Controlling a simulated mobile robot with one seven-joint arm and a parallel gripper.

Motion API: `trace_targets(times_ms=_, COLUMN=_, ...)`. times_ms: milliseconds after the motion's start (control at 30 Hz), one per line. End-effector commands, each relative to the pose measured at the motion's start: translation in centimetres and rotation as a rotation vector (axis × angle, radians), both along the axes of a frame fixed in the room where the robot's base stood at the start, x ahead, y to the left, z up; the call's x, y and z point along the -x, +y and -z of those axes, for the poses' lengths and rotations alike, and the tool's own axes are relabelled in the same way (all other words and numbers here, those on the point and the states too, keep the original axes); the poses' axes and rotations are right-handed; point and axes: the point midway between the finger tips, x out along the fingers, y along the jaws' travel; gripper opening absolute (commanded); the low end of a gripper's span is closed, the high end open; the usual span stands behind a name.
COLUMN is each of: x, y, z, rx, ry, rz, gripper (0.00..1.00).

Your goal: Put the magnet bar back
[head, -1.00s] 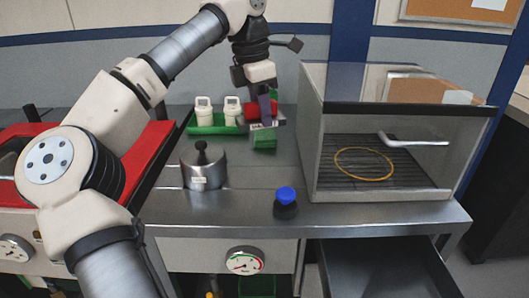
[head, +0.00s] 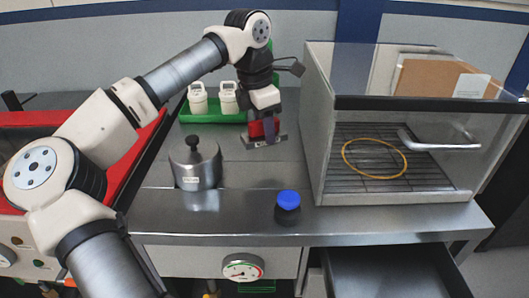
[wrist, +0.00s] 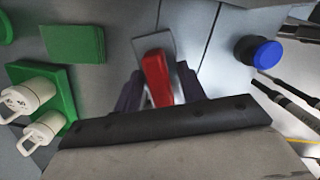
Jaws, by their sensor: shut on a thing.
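My gripper (head: 268,122) is shut on the magnet bar, which has a red handle (head: 257,129) and a flat grey metal bar (head: 264,141) below. It hangs over the bench between the green tray and the glass-fronted cabinet; I cannot tell its exact gap above the surface. In the wrist view, the red handle (wrist: 157,78) sits between the fingers of my gripper (wrist: 160,88), with the grey bar (wrist: 153,43) beyond it. The fingers hide part of the handle.
A green tray (head: 187,118) holds white-lidded bottles (head: 228,98). A lidded steel pot (head: 197,170), a blue-topped knob (head: 288,200) and a cabinet (head: 318,150) with a yellow ring (head: 345,158) stand around. A green block (wrist: 73,42) lies on the bench. A drawer (head: 390,270) is open below.

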Motion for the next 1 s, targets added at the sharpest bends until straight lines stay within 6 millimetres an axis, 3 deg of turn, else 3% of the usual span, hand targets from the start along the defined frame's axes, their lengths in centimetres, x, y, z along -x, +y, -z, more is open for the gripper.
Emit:
trace_targets(times_ms=100, x=0.0, y=0.0, z=2.1, rx=0.001, ry=0.0, rz=0.002, gripper=0.19)
trace_targets(times_ms=367, x=0.0, y=0.0, z=4.0, rx=0.001, ry=0.0, rz=0.0, gripper=0.19)
trace_targets(times_ms=600, x=0.0, y=0.0, z=7.3, rx=0.0, ry=0.001, rz=0.0, gripper=0.19)
trace_targets(times_ms=967, x=0.0, y=0.0, z=7.9, rx=0.001, ry=0.0, rz=0.0, gripper=0.19)
trace_targets(times_ms=1000, x=0.0, y=0.0, z=7.8, rx=0.0, ry=0.0, rz=0.0, gripper=0.45)
